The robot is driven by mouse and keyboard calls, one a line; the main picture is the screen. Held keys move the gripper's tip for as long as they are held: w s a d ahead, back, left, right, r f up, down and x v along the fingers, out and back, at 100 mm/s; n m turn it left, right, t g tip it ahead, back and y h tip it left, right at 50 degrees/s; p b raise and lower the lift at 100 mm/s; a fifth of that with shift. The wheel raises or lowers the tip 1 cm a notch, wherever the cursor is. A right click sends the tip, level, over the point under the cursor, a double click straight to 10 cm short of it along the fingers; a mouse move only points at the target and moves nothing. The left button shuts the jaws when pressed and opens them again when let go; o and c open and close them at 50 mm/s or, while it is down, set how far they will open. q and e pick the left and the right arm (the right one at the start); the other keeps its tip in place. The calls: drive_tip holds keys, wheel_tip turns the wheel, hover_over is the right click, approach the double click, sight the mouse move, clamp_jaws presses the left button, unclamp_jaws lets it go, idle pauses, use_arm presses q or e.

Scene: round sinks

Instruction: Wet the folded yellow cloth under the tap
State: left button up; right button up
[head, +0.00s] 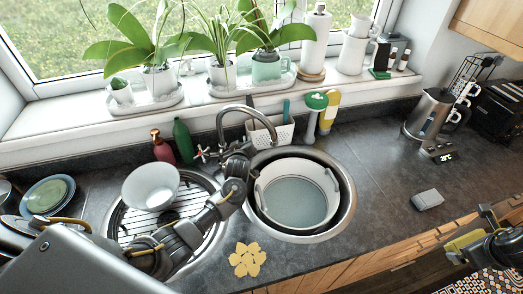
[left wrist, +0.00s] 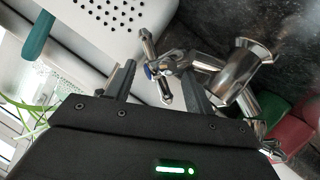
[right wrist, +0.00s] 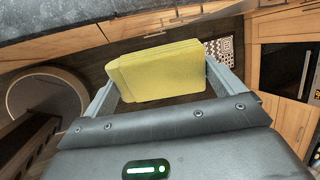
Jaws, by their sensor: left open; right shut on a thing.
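The folded yellow cloth (right wrist: 158,72) is pinched between the fingers of my right gripper (right wrist: 160,82). In the head view the cloth (head: 462,243) is at the right edge, in front of the counter and away from the sinks. The metal tap (head: 222,112) arches behind the sinks; no running water is visible. A cross handle (head: 203,152) shows left of my left gripper (head: 238,150). In the left wrist view, a cross handle with a blue mark (left wrist: 166,74) lies between the open fingers of the left gripper (left wrist: 158,82); contact cannot be told.
A white bowl (head: 331,179) with bluish contents sits in the right sink. A white dish (head: 150,170) rests on the left sink's rack. A yellow flower-shaped piece (head: 247,260) lies at the counter front. A grey block (head: 427,200) lies right; counter around it is clear.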

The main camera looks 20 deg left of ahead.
wheel_tip(320, 180, down, 2)
drive_tip(key=shift+f+b, duration=0.15)
drive_tip(key=shift+b, duration=0.9)
use_arm(q)
drive_tip(key=v, duration=1.1)
drive_tip(key=shift+s+d+r, duration=0.15)
drive_tip(key=shift+s+d, duration=0.1)
drive_tip(key=shift+s, duration=0.05)
